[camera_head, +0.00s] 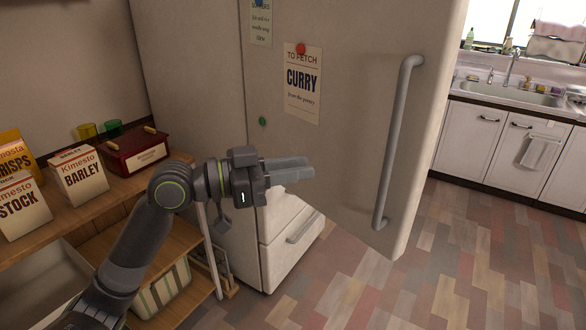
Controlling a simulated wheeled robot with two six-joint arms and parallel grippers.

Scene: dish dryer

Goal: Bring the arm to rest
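My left arm comes in from the lower left. My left gripper (312,169) is raised in front of the fridge and points right, with its two fingers close together, no gap showing and nothing held. The cream fridge door (340,150) fills the middle of the view, with a long grey handle (395,145) near its right edge. The door appears swung out, with a lower drawer (292,225) showing below it. The gripper overlaps the door in the picture; I see no clear contact. My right gripper is not in view.
A wooden shelf (105,205) at the left holds a barley box (78,178), a stock box (20,205), a dark red box (133,152) and cups. A striped bin (165,290) sits below. The sink counter (500,98) is at the back right. Open floor (480,260) lies right.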

